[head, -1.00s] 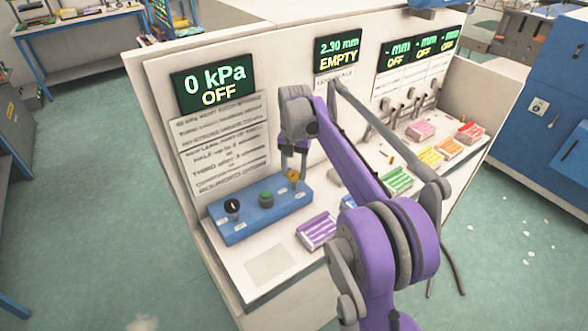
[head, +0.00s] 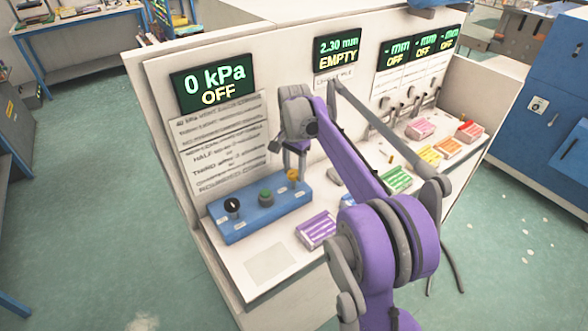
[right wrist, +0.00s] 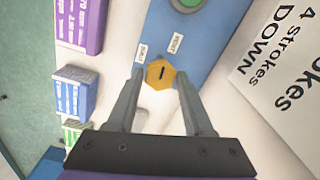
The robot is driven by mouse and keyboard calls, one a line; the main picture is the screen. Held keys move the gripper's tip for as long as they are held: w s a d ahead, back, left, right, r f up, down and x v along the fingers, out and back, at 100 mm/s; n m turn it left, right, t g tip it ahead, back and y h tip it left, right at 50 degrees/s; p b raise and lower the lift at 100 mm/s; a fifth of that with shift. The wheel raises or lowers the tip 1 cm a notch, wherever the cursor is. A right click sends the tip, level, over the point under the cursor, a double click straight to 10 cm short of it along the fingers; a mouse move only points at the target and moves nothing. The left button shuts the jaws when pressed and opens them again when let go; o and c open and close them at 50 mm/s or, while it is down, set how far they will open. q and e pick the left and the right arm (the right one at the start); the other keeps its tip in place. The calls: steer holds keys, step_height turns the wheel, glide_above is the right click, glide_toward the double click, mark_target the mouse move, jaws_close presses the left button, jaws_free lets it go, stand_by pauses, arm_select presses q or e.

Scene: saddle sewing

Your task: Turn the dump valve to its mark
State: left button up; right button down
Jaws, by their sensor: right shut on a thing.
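The dump valve is a yellow six-sided knob (head: 293,174) at the right end of the blue control box (head: 262,215). In the right wrist view the knob (right wrist: 155,80) carries a short dark line on its face. Two small white labels lie near it, one reading like "VENT" (right wrist: 175,43) and the other hard to read (right wrist: 140,54). My right gripper (head: 294,172) reaches down over the knob. Its fingertips (right wrist: 160,74) stand on both sides of the knob, shut on it. My left gripper is not in view.
The box also has a black dial (head: 232,204) and a green button (head: 265,196). A display (head: 213,88) reads 0 kPa OFF above a printed board (head: 222,145). A purple striped pack (head: 316,230) lies close by; more coloured packs (head: 398,180) lie to the right.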

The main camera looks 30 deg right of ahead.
mark_target(294, 172)
steer(key=shift+c, duration=1.4)
jaws_free()
step_height(294, 172, up, 11)
steer(key=p, duration=0.1)
steer(key=shift+f, duration=0.1)
